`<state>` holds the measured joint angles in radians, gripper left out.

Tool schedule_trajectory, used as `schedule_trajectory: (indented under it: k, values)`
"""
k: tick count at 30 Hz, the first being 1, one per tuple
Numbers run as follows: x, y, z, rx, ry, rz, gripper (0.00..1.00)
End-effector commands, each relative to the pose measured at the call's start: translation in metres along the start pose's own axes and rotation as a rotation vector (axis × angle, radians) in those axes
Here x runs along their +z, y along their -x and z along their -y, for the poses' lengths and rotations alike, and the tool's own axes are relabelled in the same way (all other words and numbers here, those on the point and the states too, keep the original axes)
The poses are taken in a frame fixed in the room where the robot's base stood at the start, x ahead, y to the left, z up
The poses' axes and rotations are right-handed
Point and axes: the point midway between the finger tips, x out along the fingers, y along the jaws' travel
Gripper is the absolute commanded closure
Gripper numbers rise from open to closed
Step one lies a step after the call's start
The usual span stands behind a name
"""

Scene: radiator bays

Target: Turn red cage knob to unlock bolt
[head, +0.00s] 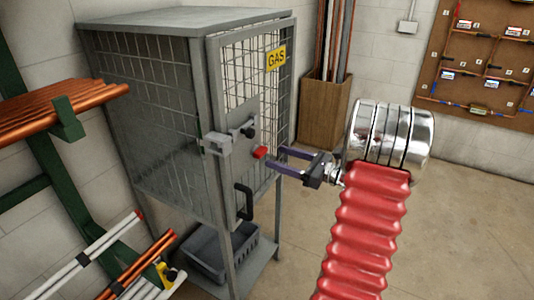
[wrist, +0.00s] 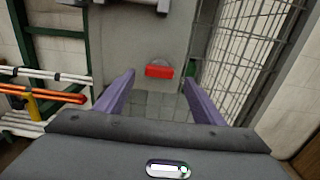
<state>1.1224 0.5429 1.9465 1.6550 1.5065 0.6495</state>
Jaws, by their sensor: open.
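The red knob (head: 260,152) sits on the plate of the grey gas cage door, below a black knob (head: 248,132). It also shows in the wrist view as a red block (wrist: 159,71), ahead of and between my fingers. My gripper (head: 283,162) is open and empty, its purple fingers pointing at the door just right of the red knob. In the wrist view my gripper (wrist: 163,92) has its fingers wide apart, not touching the knob. A grey bolt housing (head: 216,143) is at the door's left edge. The bolt itself is not clear.
The mesh cage (head: 150,110) has a black door handle (head: 243,202) and a grey crate (head: 220,250) beneath. Copper pipes (head: 60,105) on a green rack stand at left. A wooden pipe box (head: 322,112) stands behind. The floor at right is clear.

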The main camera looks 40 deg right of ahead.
Motion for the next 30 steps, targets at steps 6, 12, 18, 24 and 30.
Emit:
schedule_trajectory:
  k: [6, 12, 18, 24, 30]
  values:
    - [0.0, -0.034, -0.001, 0.003, 0.0, -0.001, 0.38]
    - [0.0, -0.054, 0.0, 0.002, 0.0, -0.001, 0.38]
    - [0.0, -0.058, 0.0, -0.001, -0.001, -0.001, 0.38]
    - [0.0, -0.058, 0.0, -0.001, 0.0, -0.001, 0.4]
    - [0.0, -0.058, 0.0, -0.001, 0.0, -0.001, 0.54]
